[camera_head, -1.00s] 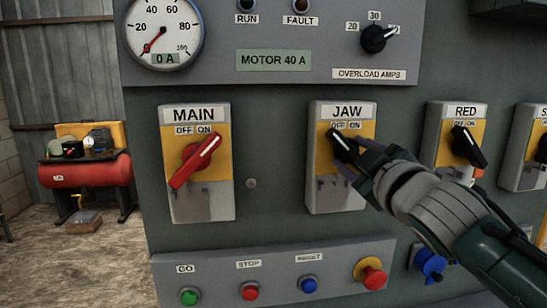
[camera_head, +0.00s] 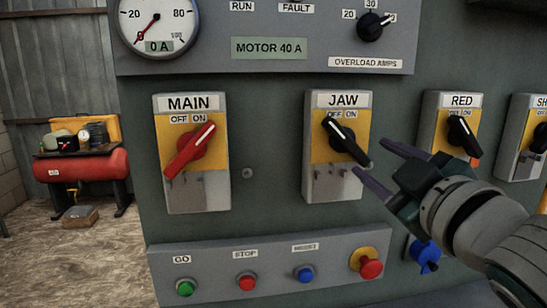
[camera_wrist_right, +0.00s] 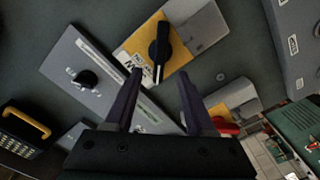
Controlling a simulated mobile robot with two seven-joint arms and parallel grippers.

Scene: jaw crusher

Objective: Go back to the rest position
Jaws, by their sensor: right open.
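My right gripper (camera_head: 372,160) is open and empty, in front of the panel just right of the JAW switch. The JAW switch (camera_head: 345,138) has a black handle slanting from upper left to lower right, its white mark toward the OFF side. A gap shows between handle and fingers. My left gripper is in no view.
The MAIN switch (camera_head: 190,150) has its red handle's white mark toward ON. The RED switch (camera_head: 463,136) is behind and right of my gripper. Below are a green GO button (camera_head: 186,288), other buttons and a red mushroom knob (camera_head: 371,268). A red compressor (camera_head: 85,170) stands at left.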

